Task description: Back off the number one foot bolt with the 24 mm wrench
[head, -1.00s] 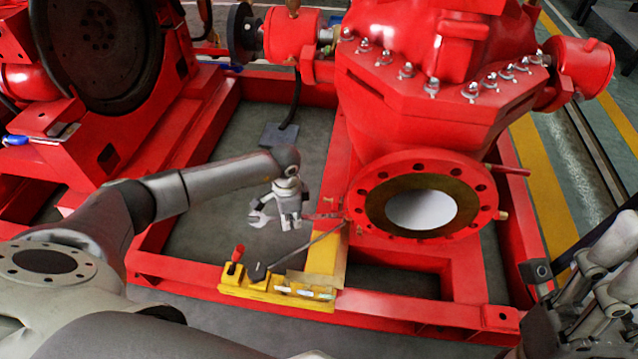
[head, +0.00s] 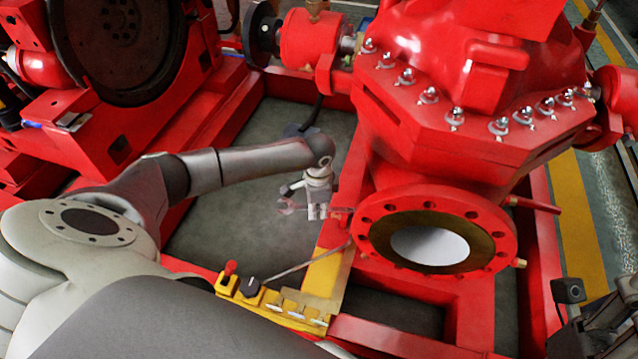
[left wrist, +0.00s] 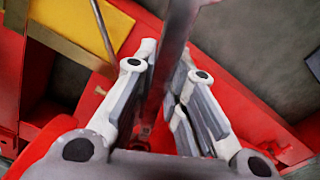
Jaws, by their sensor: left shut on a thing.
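My left gripper (head: 318,210) is low over the gap in the red base frame, just left of the pump's round flange (head: 365,235). It is shut on a slim metal wrench (head: 340,210), which reaches right toward the pump's foot. In the left wrist view, the wrench (left wrist: 175,45) runs as a dark reddish bar up from between the fingers (left wrist: 155,100). The number one foot bolt cannot be made out, nor whether the wrench touches it. My right gripper (head: 590,325) shows only in part at the lower right, and its fingers are unclear.
A yellow tool holder (head: 290,318) sits on the front of the red frame (head: 400,345), with a red-handled tool (head: 229,272) and a long thin rod (head: 315,258) slanting up from it. The red pump (head: 450,150) stands close to the right. Grey floor (head: 220,225) is clear on the left.

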